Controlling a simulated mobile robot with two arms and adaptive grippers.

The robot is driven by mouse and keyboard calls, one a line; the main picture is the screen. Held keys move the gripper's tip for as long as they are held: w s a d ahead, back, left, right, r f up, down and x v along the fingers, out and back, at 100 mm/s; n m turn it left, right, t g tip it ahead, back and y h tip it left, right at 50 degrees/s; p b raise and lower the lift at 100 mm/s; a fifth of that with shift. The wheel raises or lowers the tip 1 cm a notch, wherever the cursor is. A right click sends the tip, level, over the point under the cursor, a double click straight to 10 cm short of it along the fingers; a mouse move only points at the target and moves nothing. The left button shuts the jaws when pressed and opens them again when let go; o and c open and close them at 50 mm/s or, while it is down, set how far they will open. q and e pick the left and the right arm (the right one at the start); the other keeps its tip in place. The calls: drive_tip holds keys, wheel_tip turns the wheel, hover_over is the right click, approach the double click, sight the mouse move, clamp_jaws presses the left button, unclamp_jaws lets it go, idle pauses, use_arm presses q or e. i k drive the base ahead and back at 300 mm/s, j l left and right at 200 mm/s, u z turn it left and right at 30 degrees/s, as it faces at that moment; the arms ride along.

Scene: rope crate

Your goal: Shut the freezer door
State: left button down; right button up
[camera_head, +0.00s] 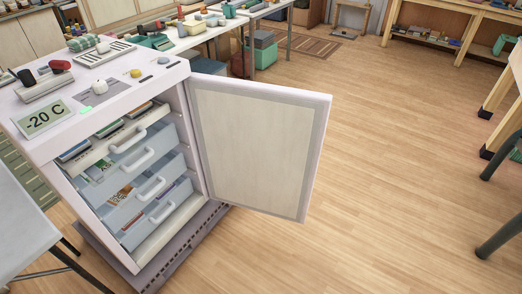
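The white freezer (55,155) stands at the left of the head view, with a green "-20 C" display on its sloped top panel. Its door (258,140) hangs wide open on the right side and shows its pale inner panel. Inside are several clear drawers (135,188) with white handles, stacked one above another. The top drawer (120,140) seems to stick out a little from the rest. The outer face of the door is hidden. Neither of my grippers shows in the view.
Wooden floor (360,210) is free in front of and right of the door. A grey table (20,225) stands close at the lower left. Benches with tools (195,35) are behind the freezer. A wooden workbench (445,30) stands at the far right, with dark legs of furniture below it.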

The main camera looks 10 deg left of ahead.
sight(259, 145)
drive_tip(key=u, duration=0.4)
drive_tip(key=i+l+u, duration=0.1)
drive_tip(key=u, duration=0.35)
drive_tip(key=l+u, duration=0.1)
drive_tip(key=u, duration=0.3)
drive_tip(key=l+u, duration=0.15)
drive_tip(key=u, duration=0.3)
drive_tip(key=l+u, duration=0.3)
drive_tip(key=l, duration=0.25)
drive_tip(key=l+u, duration=0.25)
drive_tip(key=l, duration=0.3)
drive_tip(key=l+u, duration=0.3)
drive_tip(key=l, duration=0.25)
drive_tip(key=k+l+u, duration=0.1)
drive_tip(key=l+u, duration=0.2)
drive_tip(key=l, duration=0.25)
drive_tip(key=k+l+u, duration=0.15)
drive_tip(key=l+u, duration=0.15)
drive_tip(key=l, duration=0.2)
drive_tip(key=k+l, duration=0.15)
drive_tip(key=l, duration=0.25)
drive_tip(key=k+l, duration=0.15)
drive_tip(key=l, duration=0.25)
drive_tip(key=k+l, duration=0.2)
drive_tip(key=l, duration=0.2)
drive_tip(key=k+l, duration=0.15)
drive_tip(key=l, duration=0.3)
drive_tip(key=k+l, duration=0.15)
drive_tip(key=l, duration=0.25)
